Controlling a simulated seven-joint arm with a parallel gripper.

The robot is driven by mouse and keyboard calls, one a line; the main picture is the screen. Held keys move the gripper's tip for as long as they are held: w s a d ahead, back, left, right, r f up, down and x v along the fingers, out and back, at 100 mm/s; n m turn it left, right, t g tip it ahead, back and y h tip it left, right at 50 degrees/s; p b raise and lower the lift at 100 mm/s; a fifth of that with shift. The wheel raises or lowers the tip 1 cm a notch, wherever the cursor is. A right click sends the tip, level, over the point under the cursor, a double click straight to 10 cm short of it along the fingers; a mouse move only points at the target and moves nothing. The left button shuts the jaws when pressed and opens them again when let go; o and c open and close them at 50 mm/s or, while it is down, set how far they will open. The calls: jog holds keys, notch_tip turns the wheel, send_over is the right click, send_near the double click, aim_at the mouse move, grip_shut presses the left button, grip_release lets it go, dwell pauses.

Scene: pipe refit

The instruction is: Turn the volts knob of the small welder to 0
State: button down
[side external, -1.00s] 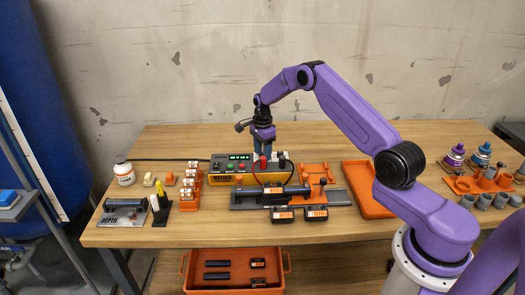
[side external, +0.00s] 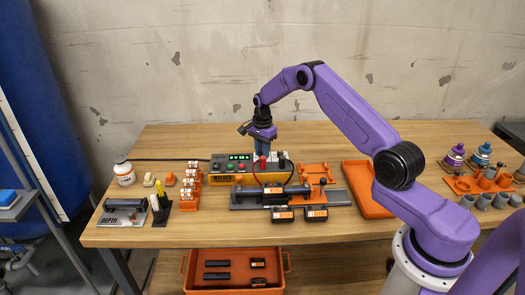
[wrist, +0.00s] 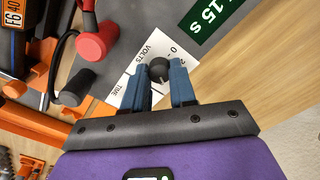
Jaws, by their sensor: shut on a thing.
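The small welder (side external: 223,178) stands at the back middle of the table, with a yellow front, a lit green display (side external: 239,157) and coloured buttons. In the wrist view, its white label (wrist: 141,64) reads VOLTS and TIME, and part of the display (wrist: 215,15) shows "15 s". The dark round volts knob (wrist: 159,68) is between the blue fingertips. My gripper (wrist: 161,77) points down over the welder's top and is shut on the knob; it also shows in the side view (side external: 262,150). The knob's exact setting is hard to read.
A red plug (wrist: 94,43) and a black one (wrist: 72,85) with a cable rise from the welder beside the knob. In front is a grey rail fixture (side external: 335,197) with orange-labelled blocks. An orange tray (side external: 366,190) lies to the right.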

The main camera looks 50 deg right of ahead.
jog(key=n, duration=0.6)
jog(key=shift+n, duration=0.3)
jog(key=n, duration=0.5)
jog(key=shift+w+a, duration=0.1)
jog(key=n, duration=0.6)
jog(key=shift+n, duration=0.4)
jog(key=n, duration=0.5)
jog(key=shift+n, duration=0.3)
jog(key=c, duration=0.9)
grip_release()
jog(key=shift+r, duration=0.15)
